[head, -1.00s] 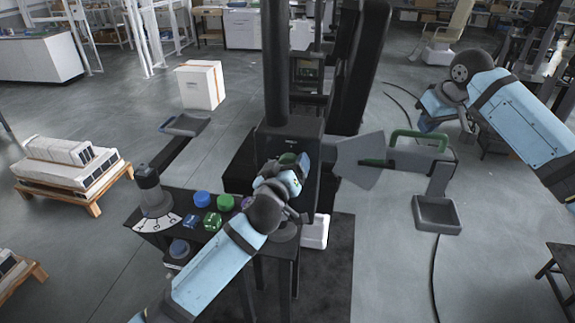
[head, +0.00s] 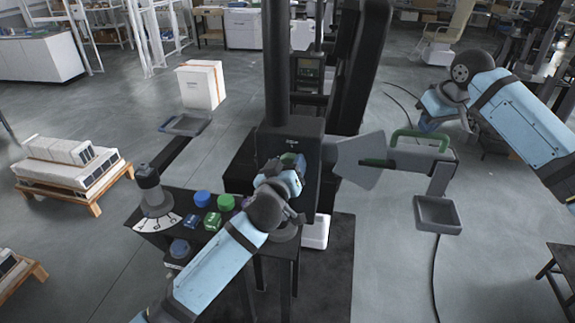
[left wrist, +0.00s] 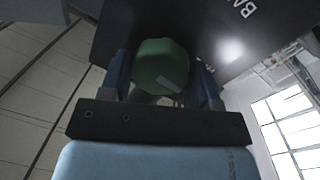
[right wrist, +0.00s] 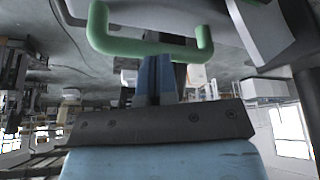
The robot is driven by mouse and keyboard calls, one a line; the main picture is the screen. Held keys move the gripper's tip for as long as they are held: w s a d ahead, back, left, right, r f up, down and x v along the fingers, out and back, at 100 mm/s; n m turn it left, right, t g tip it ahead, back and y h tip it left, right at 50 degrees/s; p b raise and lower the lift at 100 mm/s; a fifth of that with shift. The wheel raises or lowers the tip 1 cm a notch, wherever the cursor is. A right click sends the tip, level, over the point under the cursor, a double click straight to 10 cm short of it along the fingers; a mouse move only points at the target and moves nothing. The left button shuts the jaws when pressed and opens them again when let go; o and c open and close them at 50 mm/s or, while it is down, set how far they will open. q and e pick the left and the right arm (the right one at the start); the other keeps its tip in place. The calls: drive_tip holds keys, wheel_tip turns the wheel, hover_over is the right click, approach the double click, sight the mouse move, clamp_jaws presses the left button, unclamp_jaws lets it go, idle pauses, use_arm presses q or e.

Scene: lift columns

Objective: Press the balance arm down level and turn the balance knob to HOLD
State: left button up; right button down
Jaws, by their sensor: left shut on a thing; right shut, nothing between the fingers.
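My left gripper (head: 290,170) is at the front of the black column housing, shut on the green balance knob (left wrist: 160,66), which sits between its fingers in the left wrist view. White letters starting "BA" show on the panel beside the knob. The knob's setting cannot be read. The grey balance arm (head: 437,162) extends right from the housing, looks roughly level, and carries a green handle (head: 419,135) and a hanging tray (head: 437,214). My right gripper (head: 426,121) is shut and empty close to the handle. In the right wrist view its fingertips (right wrist: 158,60) are by the handle's bar (right wrist: 150,47); contact cannot be told.
A black console (head: 178,203) with a lever, a dial and blue and green buttons stands left of my left gripper. A fan-shaped grey plate (head: 358,160) sits between housing and arm. A pallet of white boxes (head: 68,165) lies far left.

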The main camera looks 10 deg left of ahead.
use_arm(q)
drive_tip(key=m, duration=0.4)
drive_tip(key=shift+d+r, duration=0.1)
drive_tip(key=shift+d, duration=0.05)
use_arm(e)
drive_tip(key=shift+f, duration=0.15)
use_arm(q)
drive_tip(key=m, duration=0.4)
drive_tip(key=shift+g, duration=0.4)
drive_tip(key=m+y, duration=0.1)
drive_tip(key=m, duration=0.2)
drive_tip(key=shift+d+m, duration=0.1)
drive_tip(key=shift+m, duration=0.2)
drive_tip(key=m, duration=0.4)
drive_tip(key=shift+y, duration=0.3)
drive_tip(key=shift+m, duration=0.3)
drive_tip(key=o, duration=0.9)
drive_tip(key=shift+s, duration=0.1)
